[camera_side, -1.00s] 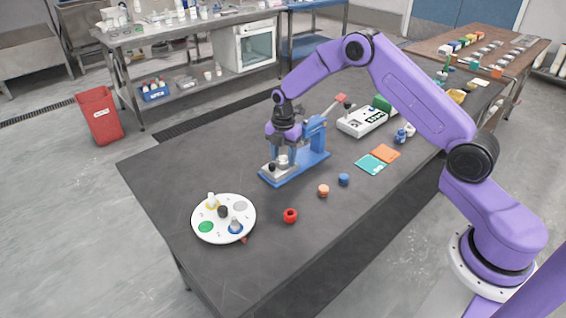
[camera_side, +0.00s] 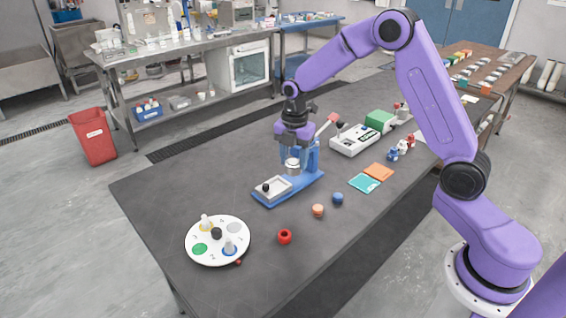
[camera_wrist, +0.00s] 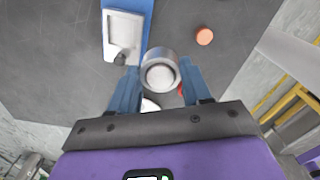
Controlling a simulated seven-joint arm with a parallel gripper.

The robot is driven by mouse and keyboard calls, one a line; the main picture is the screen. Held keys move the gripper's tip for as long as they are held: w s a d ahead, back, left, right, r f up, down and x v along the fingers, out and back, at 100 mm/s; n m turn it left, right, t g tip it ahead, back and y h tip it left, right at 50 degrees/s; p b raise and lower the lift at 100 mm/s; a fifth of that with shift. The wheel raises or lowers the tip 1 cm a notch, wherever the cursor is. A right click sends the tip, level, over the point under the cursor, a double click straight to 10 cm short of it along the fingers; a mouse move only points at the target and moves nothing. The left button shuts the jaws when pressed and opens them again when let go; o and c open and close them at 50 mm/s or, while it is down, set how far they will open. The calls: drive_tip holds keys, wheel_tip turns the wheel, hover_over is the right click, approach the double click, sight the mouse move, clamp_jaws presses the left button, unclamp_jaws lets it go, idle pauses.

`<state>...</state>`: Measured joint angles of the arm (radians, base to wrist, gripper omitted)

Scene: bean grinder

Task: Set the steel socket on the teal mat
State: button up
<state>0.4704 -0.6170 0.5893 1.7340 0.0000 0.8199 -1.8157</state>
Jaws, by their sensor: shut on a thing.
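The steel socket (camera_side: 293,166) is a short silver cylinder held between the fingers of my gripper (camera_side: 293,157). In the wrist view the socket (camera_wrist: 160,72) sits between the two blue fingers of my gripper (camera_wrist: 160,86), its round end facing the camera. It hangs above the blue press base, apart from the grey plate (camera_side: 278,188). The teal mat (camera_side: 364,183) is a flat square on the dark table, right of the press. Its surface is bare.
The blue press (camera_side: 313,160) with a red-tipped lever stands close behind my gripper. An orange mat (camera_side: 378,172) adjoins the teal one. A blue knob (camera_side: 337,198), an orange knob (camera_side: 318,210) and a red ring (camera_side: 285,236) lie in front. A white round dial (camera_side: 217,240) sits front left.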

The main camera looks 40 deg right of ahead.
drive_tip(key=s+r, duration=0.3)
drive_tip(key=s, duration=0.4)
drive_tip(key=s+d+f, duration=0.1)
drive_tip(key=s+d, duration=1.4)
drive_tip(key=d, duration=0.2)
hover_over(365, 182)
drive_tip(key=f, duration=0.9)
drive_tip(key=shift+s+a+f, duration=0.15)
drive_tip(key=shift+a+f, duration=0.1)
drive_tip(key=shift+f, duration=0.15)
drive_tip(key=shift+d+f, duration=0.1)
drive_tip(key=shift+f, duration=1.65)
drive_tip(key=shift+f, duration=0.15)
drive_tip(key=o, duration=1.2)
